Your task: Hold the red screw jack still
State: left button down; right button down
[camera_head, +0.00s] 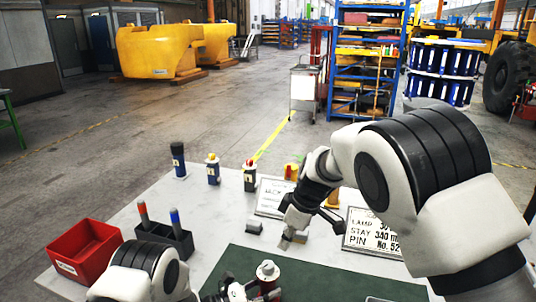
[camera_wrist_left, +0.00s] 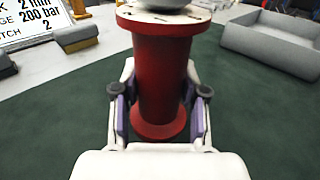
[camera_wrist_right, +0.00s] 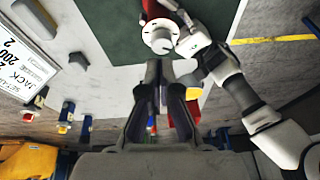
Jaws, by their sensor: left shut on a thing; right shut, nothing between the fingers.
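The red screw jack (camera_head: 268,272) stands upright on the green mat (camera_head: 320,280) near the front of the table. In the left wrist view its red spool-shaped body (camera_wrist_left: 160,75) fills the middle, with a pale flange and grey top above. My left gripper (camera_wrist_left: 160,112) is shut on the body, one finger on each side; in the head view it (camera_head: 256,289) is low and partly cut off. My right gripper (camera_head: 290,238) is shut and empty, above the table behind the jack. In the right wrist view the jack's round pale top (camera_wrist_right: 160,36) shows beyond its closed fingers (camera_wrist_right: 158,78).
A red bin (camera_head: 85,246) and a black holder (camera_head: 165,236) with red and blue pens stand at left. Small bottles (camera_head: 213,170) line the back edge. A sign (camera_head: 375,234) and grey blocks (camera_head: 255,227) lie near my right arm. A grey tray (camera_wrist_left: 270,45) sits near the jack.

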aim_at(268, 267)
jog(key=shift+n+h, duration=0.4)
jog(key=x, duration=0.5)
jog(key=d+x, duration=0.1)
jog(key=x, duration=0.1)
jog(key=shift+w+f, duration=0.35)
jog(key=shift+f, duration=0.1)
jog(key=shift+a, duration=0.1)
jog(key=shift+s, duration=0.2)
jog(key=shift+s+a, duration=0.15)
jog(key=shift+s, duration=0.35)
jog(key=shift+s, duration=0.2)
jog(key=shift+s+a, duration=0.25)
jog(key=shift+a+r, duration=0.1)
jog(key=shift+r, duration=0.05)
